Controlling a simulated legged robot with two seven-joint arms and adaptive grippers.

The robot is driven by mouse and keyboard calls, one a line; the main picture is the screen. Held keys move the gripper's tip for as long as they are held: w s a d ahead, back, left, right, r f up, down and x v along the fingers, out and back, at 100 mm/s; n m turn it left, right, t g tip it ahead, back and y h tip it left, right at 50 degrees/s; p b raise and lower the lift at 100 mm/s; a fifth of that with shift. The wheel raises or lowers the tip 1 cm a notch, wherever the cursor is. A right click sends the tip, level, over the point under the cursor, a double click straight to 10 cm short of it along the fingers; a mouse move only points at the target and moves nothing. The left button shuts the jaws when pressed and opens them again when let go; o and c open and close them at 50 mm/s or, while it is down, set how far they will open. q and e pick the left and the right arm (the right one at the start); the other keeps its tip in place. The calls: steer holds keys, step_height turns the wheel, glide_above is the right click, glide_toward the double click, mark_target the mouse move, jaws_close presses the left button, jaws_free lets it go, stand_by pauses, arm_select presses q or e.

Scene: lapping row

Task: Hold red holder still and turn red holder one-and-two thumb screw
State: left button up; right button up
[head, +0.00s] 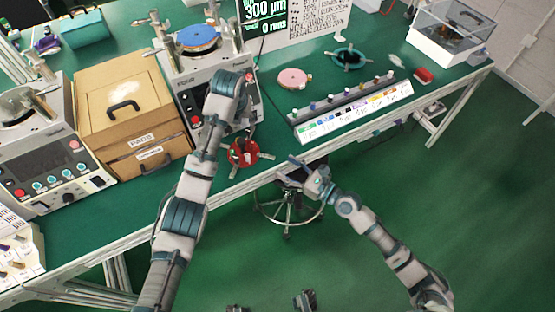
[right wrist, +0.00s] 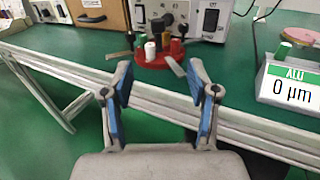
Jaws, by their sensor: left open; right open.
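The red holder (head: 236,159) sits on the green bench near its front edge, with metal arms sticking out around it. In the right wrist view the red holder (right wrist: 150,63) carries green, white and red upright knobs; I cannot tell which is the one-and-two thumb screw. My left gripper (head: 244,133) is open, pointing down just above the holder and partly hiding it; contact cannot be told. My right gripper (head: 290,170) is open and empty, off the bench's front edge to the right of the holder. In its wrist view the open fingers (right wrist: 160,80) frame the holder, which lies beyond them.
A lapping machine (head: 190,75) stands behind the holder, with a wooden cabinet (head: 130,110) to its left. A labelled rack (head: 355,113) stands right, with a pink disc (head: 293,78) behind it. A stool (head: 287,208) is under the bench edge.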

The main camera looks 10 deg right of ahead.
mark_target(245, 143)
steer(key=x, duration=1.6)
steer(key=shift+w+a, duration=0.45)
steer(key=shift+a, duration=0.1)
